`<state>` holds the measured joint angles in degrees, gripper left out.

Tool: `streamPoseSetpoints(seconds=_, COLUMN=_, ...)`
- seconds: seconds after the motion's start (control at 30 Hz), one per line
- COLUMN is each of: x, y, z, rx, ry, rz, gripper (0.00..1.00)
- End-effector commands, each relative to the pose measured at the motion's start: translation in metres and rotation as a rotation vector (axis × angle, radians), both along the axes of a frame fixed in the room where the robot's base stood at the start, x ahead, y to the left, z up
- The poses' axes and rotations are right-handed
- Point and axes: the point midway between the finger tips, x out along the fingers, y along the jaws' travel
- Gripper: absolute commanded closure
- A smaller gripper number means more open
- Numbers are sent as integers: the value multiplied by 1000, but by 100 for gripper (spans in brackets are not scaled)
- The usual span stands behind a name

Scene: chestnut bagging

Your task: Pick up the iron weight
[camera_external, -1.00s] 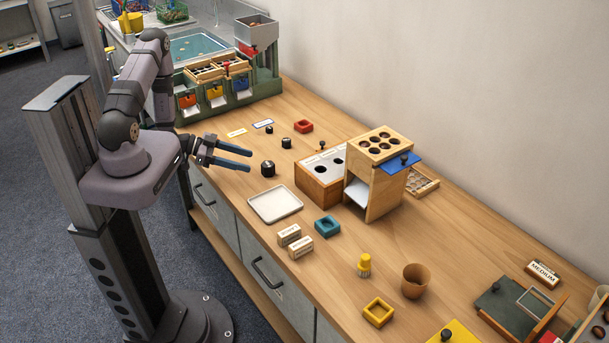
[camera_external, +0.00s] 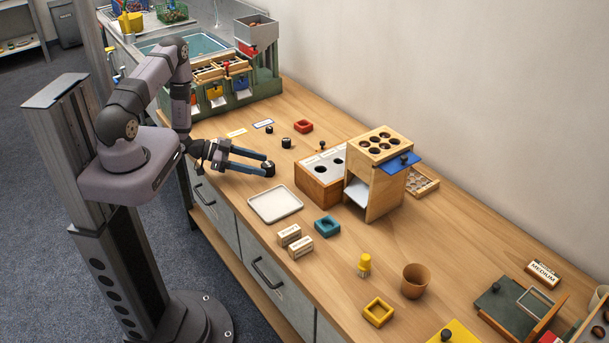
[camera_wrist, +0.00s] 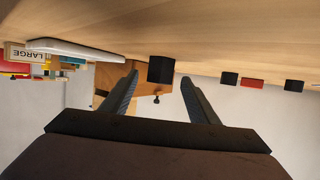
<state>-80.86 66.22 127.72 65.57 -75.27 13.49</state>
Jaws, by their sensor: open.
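Several black weights stand on the wooden table, and I cannot tell from the pictures which material each is. The largest black weight (camera_external: 269,169) is at my gripper's fingertips; in the wrist view the weight (camera_wrist: 161,69) shows between the tips and a little beyond them. My gripper (camera_external: 262,163) is open and empty, low over the table, with its two long fingers pointing right. Two smaller black weights (camera_external: 286,142) and (camera_external: 270,129) stand farther back; they also show in the wrist view at its right.
A white tray (camera_external: 275,217) lies just in front of the gripper. A wooden box with holes (camera_external: 315,190) and a taller wooden stand (camera_external: 370,210) are to the right.

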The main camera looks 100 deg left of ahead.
Motion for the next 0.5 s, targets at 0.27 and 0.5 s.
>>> streamPoseSetpoints(seconds=0.27, x=19, y=3, z=-6, rx=-1, ry=0, rz=-1, gripper=45)
streamPoseSetpoints(seconds=0.5, x=19, y=4, z=-7, rx=-1, ry=0, rz=0, gripper=50)
